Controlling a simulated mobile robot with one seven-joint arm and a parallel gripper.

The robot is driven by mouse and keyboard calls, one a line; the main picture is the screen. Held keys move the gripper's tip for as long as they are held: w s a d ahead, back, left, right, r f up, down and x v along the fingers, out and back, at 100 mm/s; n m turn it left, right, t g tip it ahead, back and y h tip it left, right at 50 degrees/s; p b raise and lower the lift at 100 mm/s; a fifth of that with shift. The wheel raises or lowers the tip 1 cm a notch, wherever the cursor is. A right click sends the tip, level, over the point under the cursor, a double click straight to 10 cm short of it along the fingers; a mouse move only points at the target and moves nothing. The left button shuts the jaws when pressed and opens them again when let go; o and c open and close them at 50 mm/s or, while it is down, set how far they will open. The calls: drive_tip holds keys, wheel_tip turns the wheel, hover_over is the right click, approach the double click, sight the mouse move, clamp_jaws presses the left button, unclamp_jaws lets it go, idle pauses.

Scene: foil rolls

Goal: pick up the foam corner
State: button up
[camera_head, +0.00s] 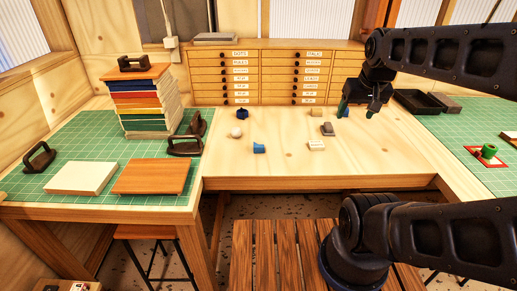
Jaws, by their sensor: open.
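Several small items lie on the pale wooden table, and I cannot tell for certain which is the foam corner. A light-blue notched piece (259,148) near the front middle looks the most like one. A dark blue block (241,113) lies behind it, and a white ball (236,132) sits to its left. My gripper (358,109) is open and points down over the back right of the table, well to the right of the light-blue piece. A small blue item partly shows by its left finger. No object shows between the fingers.
A beige block (316,145), a grey piece (327,129) and a tan block (316,112) lie between the light-blue piece and my gripper. A drawer cabinet (275,75) stands behind. Stacked boards (146,105) stand at left, a black tray (418,102) at right. The table's front middle is clear.

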drive_tip(key=shift+w, duration=0.1)
drive_tip(key=shift+c, duration=0.4)
drive_tip(key=n+g+h, duration=0.4)
drive_tip(key=n+h, duration=0.1)
drive_tip(key=n, duration=1.3)
hover_over(255, 144)
drive_tip(key=a, duration=0.4)
wheel_tip(255, 144, down, 16)
drive_tip(key=x, duration=1)
drive_tip(key=shift+s+f, duration=0.25)
drive_tip(key=shift+c, duration=0.3)
